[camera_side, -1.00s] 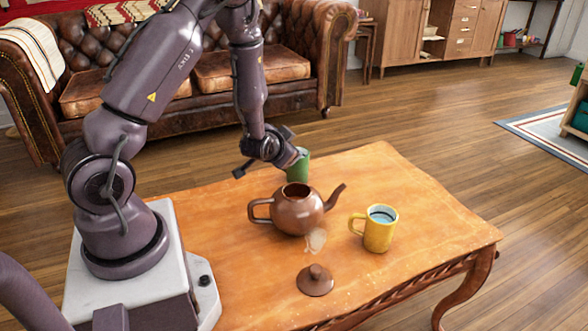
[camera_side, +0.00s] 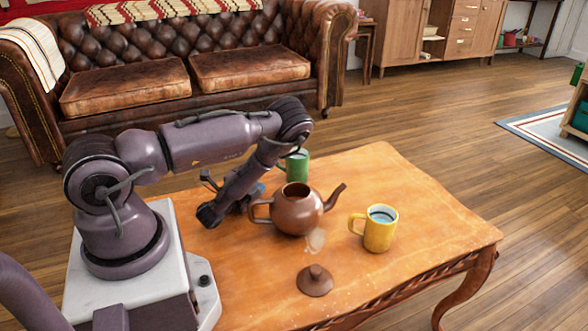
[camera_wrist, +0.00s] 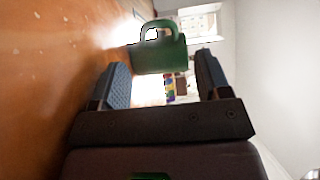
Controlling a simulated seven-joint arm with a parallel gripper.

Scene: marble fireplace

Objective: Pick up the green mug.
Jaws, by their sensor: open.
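The green mug (camera_side: 297,166) stands upright on the wooden table behind the teapot, its handle on its left side in the side view. In the wrist view the green mug (camera_wrist: 160,54) shows ahead of my gripper, framed between the two fingers, with its handle at the top of the picture. My gripper (camera_wrist: 160,75) is open and empty, its blue-padded fingers apart. In the side view my gripper (camera_side: 256,190) is low over the table, left of the mug, and partly hidden by my wrist. It looks apart from the mug.
A brown teapot (camera_side: 298,211) stands close to my gripper, in front of the mug. Its lid (camera_side: 315,281) lies on the table (camera_side: 425,205) nearer the camera. A yellow mug (camera_side: 380,229) stands right of the teapot. The table's right part is clear.

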